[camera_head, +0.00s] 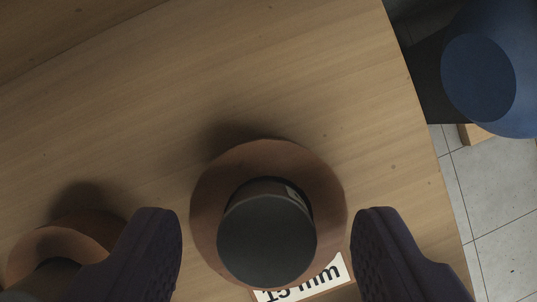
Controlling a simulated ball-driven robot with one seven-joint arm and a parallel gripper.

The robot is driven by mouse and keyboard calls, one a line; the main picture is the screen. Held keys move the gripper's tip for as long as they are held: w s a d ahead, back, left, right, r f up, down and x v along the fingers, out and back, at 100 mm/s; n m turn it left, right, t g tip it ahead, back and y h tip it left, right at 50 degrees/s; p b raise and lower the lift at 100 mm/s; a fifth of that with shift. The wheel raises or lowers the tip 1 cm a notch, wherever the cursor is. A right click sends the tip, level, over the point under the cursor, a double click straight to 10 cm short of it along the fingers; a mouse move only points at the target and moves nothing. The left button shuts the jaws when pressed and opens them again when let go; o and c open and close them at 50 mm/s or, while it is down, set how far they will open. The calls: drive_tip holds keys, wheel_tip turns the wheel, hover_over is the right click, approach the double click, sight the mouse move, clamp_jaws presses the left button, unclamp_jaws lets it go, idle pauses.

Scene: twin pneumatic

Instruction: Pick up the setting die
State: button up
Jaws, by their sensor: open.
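A dark grey cylinder with a flat round top (266,240), which looks like the setting die, stands upright in a round brown wooden holder (268,160) at the lower middle. A small light patch shows on the cylinder's side near its upper right. My gripper (268,235) is open. Its two dark fingers lie left and right of the holder, with the cylinder between them in the picture. Neither finger appears to touch it, and the height of the fingers above the table is hard to tell.
A label reading "15 mm" (302,285) lies just below the holder, partly covered. A second brown round holder (72,226) is at the lower left, partly behind the left finger. The wooden table (150,110) is clear above. Its edge runs down the right; beyond are floor tiles and a blue round object (478,78).

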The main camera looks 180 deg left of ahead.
drive_tip(key=shift+w+f, duration=0.2)
drive_tip(key=shift+f, duration=0.2)
drive_tip(key=shift+r, duration=0.1)
clamp_jaws()
drive_tip(key=shift+r, duration=0.1)
